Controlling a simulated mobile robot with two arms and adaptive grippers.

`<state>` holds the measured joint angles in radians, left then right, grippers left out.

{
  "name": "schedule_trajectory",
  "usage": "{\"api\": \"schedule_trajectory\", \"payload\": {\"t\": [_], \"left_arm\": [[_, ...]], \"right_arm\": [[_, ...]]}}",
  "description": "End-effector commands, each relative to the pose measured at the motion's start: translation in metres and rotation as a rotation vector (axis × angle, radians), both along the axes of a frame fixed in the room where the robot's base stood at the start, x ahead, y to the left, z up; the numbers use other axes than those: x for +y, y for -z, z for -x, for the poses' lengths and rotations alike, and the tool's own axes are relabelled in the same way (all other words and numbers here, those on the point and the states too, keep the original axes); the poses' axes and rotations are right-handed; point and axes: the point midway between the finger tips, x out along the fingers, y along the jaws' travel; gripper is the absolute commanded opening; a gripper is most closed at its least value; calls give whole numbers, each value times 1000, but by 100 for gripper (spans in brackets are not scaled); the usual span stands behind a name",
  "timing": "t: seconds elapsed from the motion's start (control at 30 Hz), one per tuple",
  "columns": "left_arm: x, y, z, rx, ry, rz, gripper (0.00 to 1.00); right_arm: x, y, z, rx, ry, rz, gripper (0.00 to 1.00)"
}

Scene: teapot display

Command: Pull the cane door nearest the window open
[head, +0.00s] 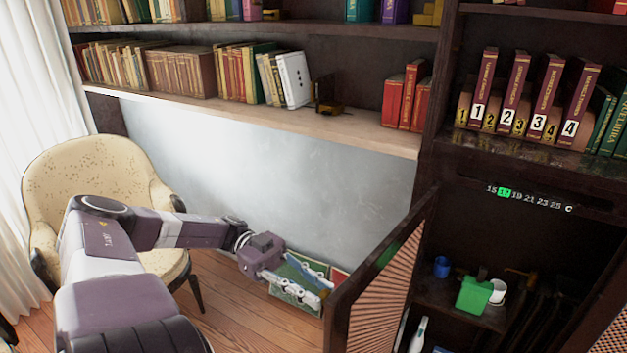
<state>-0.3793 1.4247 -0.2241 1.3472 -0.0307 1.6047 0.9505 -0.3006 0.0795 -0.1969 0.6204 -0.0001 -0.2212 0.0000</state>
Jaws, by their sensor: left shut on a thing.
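The cane door (385,305) nearest the curtained window stands swung out from the dark cabinet, its woven cane panel facing right. My left gripper (318,285) is shut at the left face of this door, near its free edge. The exact part it grips is hidden behind the fingers and the door edge. Another cane door (612,330) shows partly at the bottom right corner. My right gripper is not in view.
Inside the cabinet are a blue cup (441,267), a green item (474,295) and a white mug (498,292). A cream armchair (95,175) stands at left by the white curtain (25,150). Flat green-covered items (290,292) are behind my gripper. Bookshelves (250,118) run above.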

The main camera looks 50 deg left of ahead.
Motion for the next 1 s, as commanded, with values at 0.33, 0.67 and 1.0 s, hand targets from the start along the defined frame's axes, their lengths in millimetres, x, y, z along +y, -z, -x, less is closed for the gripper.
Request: {"api": "schedule_trajectory", "payload": {"t": [0.33, 0.67, 1.0], "left_arm": [[0, 3, 1, 6, 1, -6, 27], [0, 1, 0, 2, 1, -3, 39], [31, 1, 5, -2, -4, -4, 39]], "right_arm": [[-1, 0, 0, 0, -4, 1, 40], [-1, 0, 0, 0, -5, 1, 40], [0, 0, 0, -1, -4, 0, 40]]}}
